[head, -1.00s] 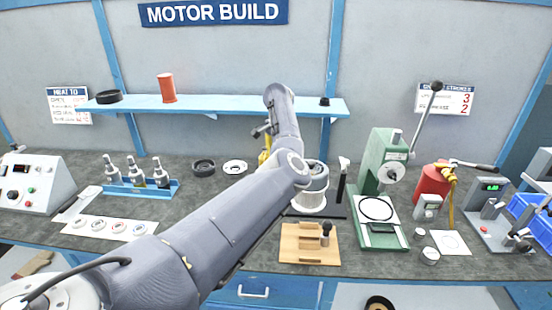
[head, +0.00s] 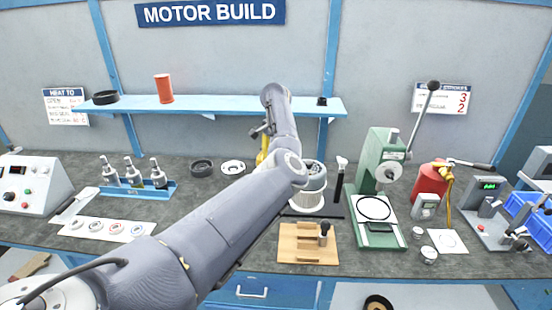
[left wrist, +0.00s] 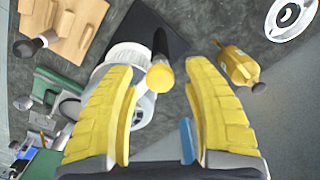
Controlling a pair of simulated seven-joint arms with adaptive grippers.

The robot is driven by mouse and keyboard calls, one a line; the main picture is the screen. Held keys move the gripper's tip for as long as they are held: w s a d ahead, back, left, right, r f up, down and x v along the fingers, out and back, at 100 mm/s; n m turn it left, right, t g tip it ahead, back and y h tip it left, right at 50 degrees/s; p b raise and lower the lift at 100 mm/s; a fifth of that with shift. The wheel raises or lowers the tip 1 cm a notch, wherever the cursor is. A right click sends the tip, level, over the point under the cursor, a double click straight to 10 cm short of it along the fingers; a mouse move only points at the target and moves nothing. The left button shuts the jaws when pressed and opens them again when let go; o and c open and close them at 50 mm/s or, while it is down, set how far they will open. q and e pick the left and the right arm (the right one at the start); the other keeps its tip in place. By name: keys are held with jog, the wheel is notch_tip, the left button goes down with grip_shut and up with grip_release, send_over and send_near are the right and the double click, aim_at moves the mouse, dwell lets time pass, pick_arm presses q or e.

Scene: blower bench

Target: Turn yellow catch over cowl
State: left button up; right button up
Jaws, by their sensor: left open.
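A black post with a round yellow end (left wrist: 160,77), which looks like the yellow catch, shows in the left wrist view beside the white cowl (left wrist: 122,58). In the head view the cowl (head: 309,201) is partly hidden behind my left arm, and the black post (head: 340,182) stands to its right with a pale top. My left gripper (left wrist: 158,68) is open, its yellow fingers either side of the yellow end in the picture. I cannot tell whether they touch it. In the head view my arm hides most of this gripper. My right gripper is not in view.
A yellow tool (left wrist: 237,66) lies right of the fingers in the left wrist view. A wooden block (head: 300,252) lies in front of the cowl. A green press (head: 378,180) stands to the right. A black ring (head: 202,167) and a pale disc (head: 233,167) lie to the left.

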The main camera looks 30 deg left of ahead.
pick_arm(q)
notch_tip(320, 180, up, 12)
dwell(0.7)
dwell(0.4)
